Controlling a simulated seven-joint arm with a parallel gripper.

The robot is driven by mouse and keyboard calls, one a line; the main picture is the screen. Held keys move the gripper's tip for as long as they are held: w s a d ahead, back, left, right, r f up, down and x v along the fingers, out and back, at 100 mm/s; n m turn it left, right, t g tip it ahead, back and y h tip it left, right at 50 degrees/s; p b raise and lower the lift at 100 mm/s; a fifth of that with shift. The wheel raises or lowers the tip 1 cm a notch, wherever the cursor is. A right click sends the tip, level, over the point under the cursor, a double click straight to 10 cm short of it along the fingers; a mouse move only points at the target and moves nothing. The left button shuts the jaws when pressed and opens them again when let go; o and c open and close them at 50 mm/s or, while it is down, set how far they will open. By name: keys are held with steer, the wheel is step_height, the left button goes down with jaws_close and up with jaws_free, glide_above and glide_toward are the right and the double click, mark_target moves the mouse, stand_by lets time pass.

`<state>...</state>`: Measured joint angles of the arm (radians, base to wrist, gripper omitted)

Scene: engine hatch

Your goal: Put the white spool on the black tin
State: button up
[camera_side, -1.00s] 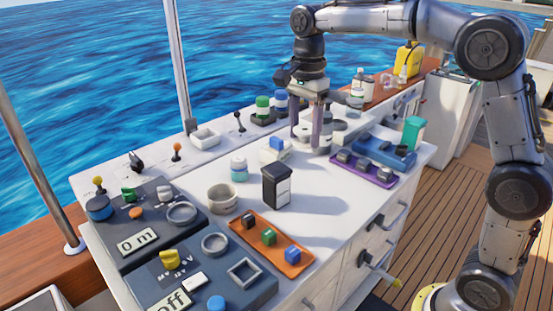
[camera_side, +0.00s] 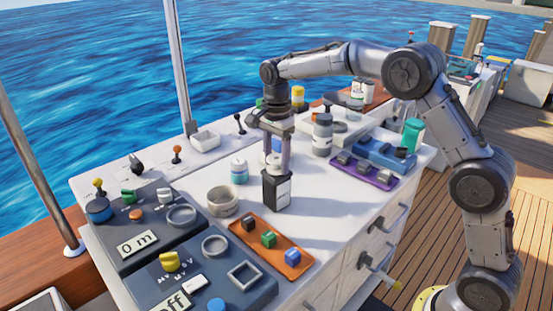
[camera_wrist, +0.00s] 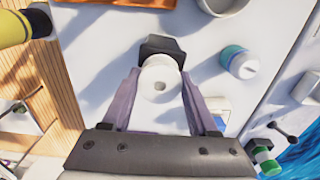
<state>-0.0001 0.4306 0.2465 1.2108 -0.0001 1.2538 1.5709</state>
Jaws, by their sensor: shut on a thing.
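The white spool (camera_wrist: 160,88) is held between the two fingers of my gripper (camera_wrist: 160,80) in the wrist view. Its round top with a small centre hole faces the wrist camera. The black tin (camera_side: 277,190) stands upright on the white counter, with a pale label on one side. In the side view my gripper (camera_side: 277,162) is directly over the tin, its fingertips close to the tin's top. In the wrist view the tin (camera_wrist: 162,46) shows just past the spool, which hides part of it. I cannot tell whether spool and tin touch.
A beige bowl (camera_side: 222,200) and a white-and-teal jar (camera_side: 239,171) stand left of the tin. An orange tray (camera_side: 270,246) with several small blocks lies in front. A purple tray (camera_side: 362,171) and a grey bottle (camera_side: 322,135) are to the right.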

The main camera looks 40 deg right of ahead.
mark_target(277, 158)
steer(key=shift+f, duration=0.15)
steer(key=o, duration=1.4)
steer(key=shift+c, duration=0.2)
step_height(277, 158, up, 12)
steer(key=s+r+n+t, duration=0.1)
steer(key=s+r+n, duration=0.3)
steer(key=s, duration=0.3)
steer(key=s+f+n+t, duration=0.1)
steer(key=s+f+n, duration=0.2)
steer(key=s, duration=0.6)
steer(key=s+f+n+t, duration=0.2)
steer(key=s+f+n, duration=0.1)
steer(key=s+n, duration=0.3)
steer(key=s+f+n+t, duration=0.1)
steer(key=s+f+n, duration=0.2)
steer(key=s, duration=0.8)
steer(key=shift+s+f+n+t, duration=0.3)
steer(key=shift+n, duration=0.7)
